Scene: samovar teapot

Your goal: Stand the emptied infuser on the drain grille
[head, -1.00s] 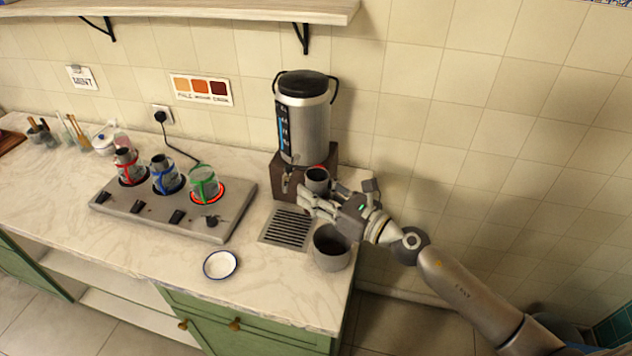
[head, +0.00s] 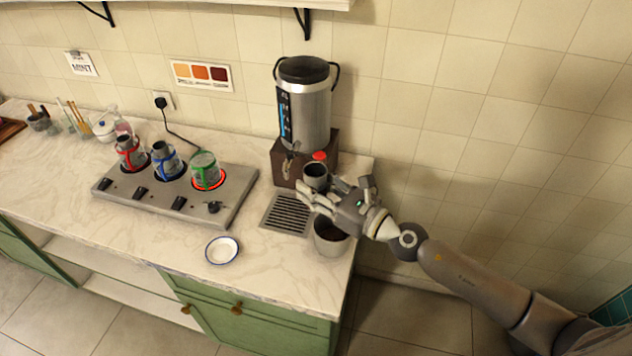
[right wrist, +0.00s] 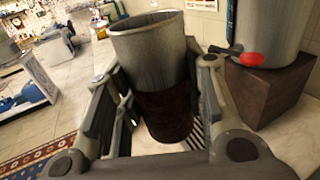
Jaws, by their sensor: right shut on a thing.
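The infuser is a grey metal cylinder with an open top (head: 315,172). It also shows in the right wrist view (right wrist: 150,55), upright, with a dark brown lower part. My right gripper (head: 312,196) is shut on it, one finger on each side. The drain grille (head: 287,216) is a slotted metal plate set in the counter, in front of the urn. The infuser is beside and above the grille's right back side in the head view; its bottom is hidden by my fingers. My left gripper is not in view.
The steel urn (head: 306,110) stands on a brown base behind the grille, with a red knob (head: 320,156) close to the infuser. A grey bin (head: 332,245) with dark contents stands right of the grille. A white dish (head: 222,250) and a hot plate (head: 140,205) are to the left.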

